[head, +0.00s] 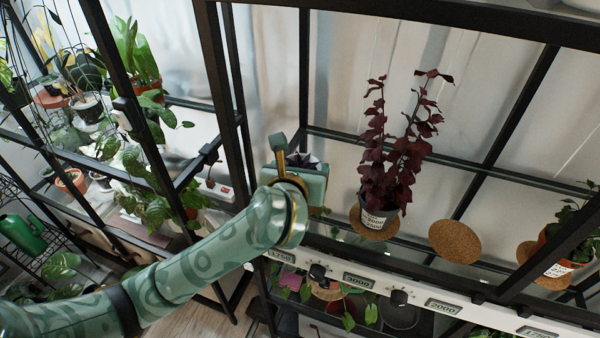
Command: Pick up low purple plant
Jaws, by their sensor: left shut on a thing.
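My left gripper (298,156) is at the left end of the middle shelf, shut on a low dark purple plant (305,161). Only a bit of its dark leaves shows past the gripper body. Its pot is hidden, so I cannot tell whether it touches the shelf. A taller dark purple plant (392,150) stands upright to the right of the gripper, in a small labelled pot on a cork mat (374,232). My right gripper is not in view.
An empty cork mat (455,241) lies right of the tall plant. A potted green plant (566,243) stands at the far right. Black frame posts (222,90) rise close left of the gripper. A front rail (405,287) with knobs and number labels runs below the shelf.

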